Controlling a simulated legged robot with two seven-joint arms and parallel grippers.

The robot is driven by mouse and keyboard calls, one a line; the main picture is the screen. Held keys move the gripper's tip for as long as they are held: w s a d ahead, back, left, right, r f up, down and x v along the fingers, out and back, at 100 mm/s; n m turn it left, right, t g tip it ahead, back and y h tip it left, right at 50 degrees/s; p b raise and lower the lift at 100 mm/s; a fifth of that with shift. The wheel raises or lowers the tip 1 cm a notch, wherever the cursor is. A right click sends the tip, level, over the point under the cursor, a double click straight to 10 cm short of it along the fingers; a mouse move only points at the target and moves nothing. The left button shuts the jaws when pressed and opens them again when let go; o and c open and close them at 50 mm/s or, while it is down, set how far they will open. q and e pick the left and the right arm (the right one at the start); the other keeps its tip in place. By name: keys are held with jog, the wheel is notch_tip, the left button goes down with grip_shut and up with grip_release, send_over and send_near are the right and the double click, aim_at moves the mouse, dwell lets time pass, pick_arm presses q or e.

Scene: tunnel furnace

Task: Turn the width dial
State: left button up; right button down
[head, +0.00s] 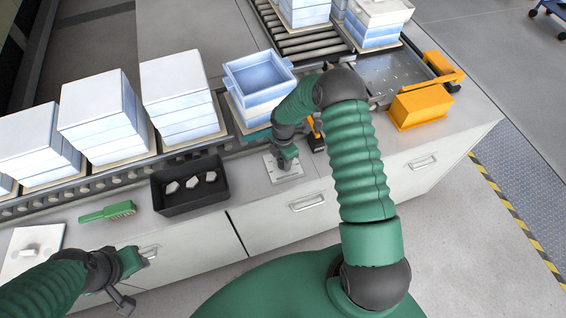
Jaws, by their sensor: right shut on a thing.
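A small light grey plate (284,173) with markings lies on the counter top, near the middle of the view. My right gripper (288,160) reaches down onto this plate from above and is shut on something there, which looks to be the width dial. The gripper and wrist cover the dial, so its shape and setting cannot be seen. My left gripper (136,278) is at the lower left, in front of the cabinet and away from the plate. Whether its fingers are open or shut is not clear.
A black bin (190,196) with several pale pieces and a green brush (107,212) lie left of the plate. Behind runs a roller conveyor (303,43) with stacked white boxes (103,116) and an open blue box (258,79). An orange block (419,107) sits right.

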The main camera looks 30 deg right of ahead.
jog(key=m+b, duration=0.1)
jog(key=m, duration=0.2)
jog(key=shift+w+m, duration=0.15)
jog(key=shift+m, duration=0.25)
jog(key=m+b, duration=0.1)
jog(key=m, duration=0.2)
jog(key=shift+m, duration=0.3)
jog(key=m+b, duration=0.1)
jog(key=m, duration=0.2)
jog(key=shift+d+m+b, duration=0.1)
jog(key=shift+m+b, duration=0.2)
jog(key=shift+m, duration=0.1)
jog(key=m+b, duration=0.1)
jog(key=m, duration=0.7)
jog(key=shift+b, duration=0.35)
jog(key=m, duration=0.3)
jog(key=shift+m, duration=0.3)
jog(key=m, duration=0.3)
jog(key=shift+m, duration=0.3)
jog(key=shift+s+f+m, duration=0.1)
jog(key=shift+s+m, duration=0.1)
jog(key=shift+m, duration=1.4)
